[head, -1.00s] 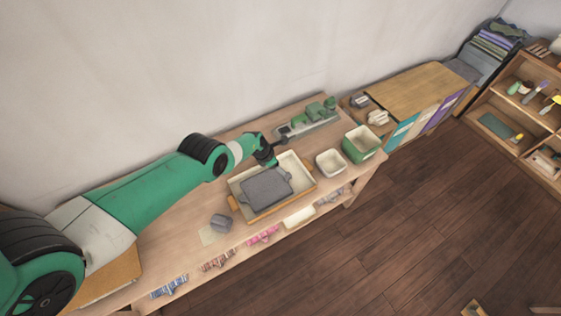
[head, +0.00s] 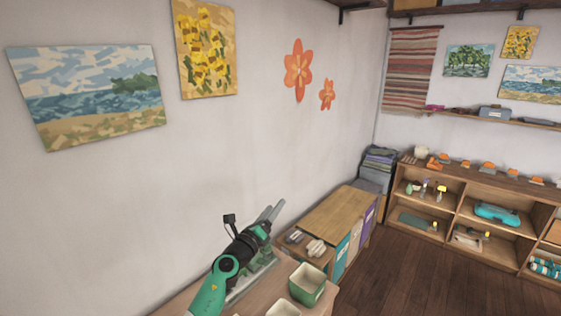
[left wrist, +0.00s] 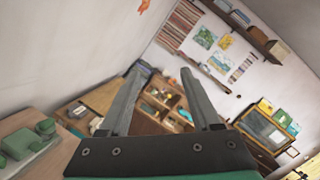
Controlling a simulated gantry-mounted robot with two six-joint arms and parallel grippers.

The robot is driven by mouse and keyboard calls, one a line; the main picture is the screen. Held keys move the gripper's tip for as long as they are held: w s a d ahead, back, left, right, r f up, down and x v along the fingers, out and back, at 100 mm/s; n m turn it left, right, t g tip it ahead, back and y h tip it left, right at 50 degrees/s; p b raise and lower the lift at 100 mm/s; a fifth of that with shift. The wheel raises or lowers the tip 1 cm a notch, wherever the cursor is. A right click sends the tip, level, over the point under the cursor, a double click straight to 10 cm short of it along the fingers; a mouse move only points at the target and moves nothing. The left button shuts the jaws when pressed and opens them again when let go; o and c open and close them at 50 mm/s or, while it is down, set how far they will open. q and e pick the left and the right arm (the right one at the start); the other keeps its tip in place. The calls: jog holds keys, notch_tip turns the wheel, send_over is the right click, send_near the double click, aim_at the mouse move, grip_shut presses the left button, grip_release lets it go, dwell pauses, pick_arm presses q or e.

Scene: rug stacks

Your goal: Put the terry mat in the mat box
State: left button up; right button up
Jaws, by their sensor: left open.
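My left gripper (head: 271,214) is raised above the far end of the table in the head view, its two grey fingers apart and pointing up and away. In the left wrist view the gripper (left wrist: 162,70) is open, with nothing between the fingers. I cannot pick out the terry mat for certain. A stack of folded textiles (head: 379,160) stands in the far corner, well beyond the gripper. A green box with a pale inside (head: 307,280) stands at the table's end; I cannot tell whether it is the mat box. My right gripper is not in view.
A tray of green things (left wrist: 28,142) lies left of the gripper. Shelves (head: 470,205) line the far wall. The floor (head: 400,275) is clear.

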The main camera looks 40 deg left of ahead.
pick_arm(q)
jog(key=s+d+r+n+t+y, duration=0.1)
jog(key=s+d+r+n+y, duration=0.2)
jog(key=r+n, duration=0.45)
jog(key=s+d+r+n+t+y, duration=0.1)
jog(key=s+d+r+n+y, duration=0.3)
jog(key=r, duration=0.6)
jog(key=s+d+r+n+t+y, duration=0.1)
jog(key=s+r+n, duration=0.2)
jog(key=r+n, duration=0.5)
jog(key=s+d+r+n+t+h, duration=0.2)
jog(key=s+d+r+h, duration=0.2)
jog(key=s+d+h, duration=0.3)
jog(key=s+d+r+n+t+h, duration=0.2)
jog(key=s+d+r+h, duration=0.3)
jog(key=s+d+h, duration=0.3)
jog(key=s+d+t, duration=0.1)
jog(key=s+d, duration=0.1)
jog(key=d, duration=0.2)
jog(key=shift+d+n, duration=0.3)
jog(key=shift+n, duration=0.05)
